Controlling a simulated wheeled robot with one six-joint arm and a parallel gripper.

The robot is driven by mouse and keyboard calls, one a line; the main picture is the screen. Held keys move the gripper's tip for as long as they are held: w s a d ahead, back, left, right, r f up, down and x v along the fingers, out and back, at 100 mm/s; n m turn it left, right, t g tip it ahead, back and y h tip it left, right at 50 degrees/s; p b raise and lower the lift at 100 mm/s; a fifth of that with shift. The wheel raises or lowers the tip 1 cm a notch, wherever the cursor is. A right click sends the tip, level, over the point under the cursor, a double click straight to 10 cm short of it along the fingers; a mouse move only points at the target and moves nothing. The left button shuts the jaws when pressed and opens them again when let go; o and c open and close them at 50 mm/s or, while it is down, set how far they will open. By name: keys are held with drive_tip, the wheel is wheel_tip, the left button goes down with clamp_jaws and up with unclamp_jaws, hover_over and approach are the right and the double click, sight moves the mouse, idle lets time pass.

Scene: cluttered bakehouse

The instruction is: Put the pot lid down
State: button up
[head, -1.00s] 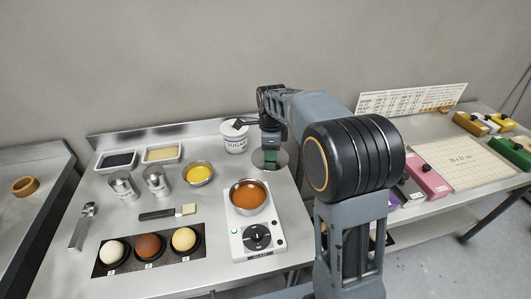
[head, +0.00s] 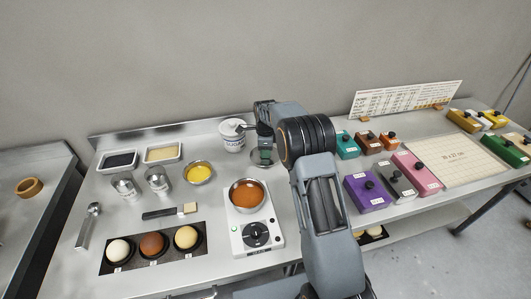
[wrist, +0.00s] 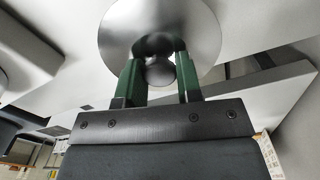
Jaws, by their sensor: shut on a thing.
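The pot lid is a shiny round metal disc with a dark round knob. In the wrist view the pot lid (wrist: 195,22) fills the top middle. My gripper (wrist: 160,72), with green fingers, is shut on its knob. In the head view the lid (head: 264,157) shows partly beneath my gripper (head: 264,142), behind the burner and right of the sugar tub. I cannot tell if the lid touches the table. The pot (head: 247,196) of orange-brown liquid stands uncovered on the white hot plate (head: 250,237).
The sugar tub (head: 233,140) stands close left of my gripper. Coloured boxes (head: 367,191) stand right. Some steel table is bare between pot and tub.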

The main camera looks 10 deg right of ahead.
drive_tip(key=shift+f, duration=0.9)
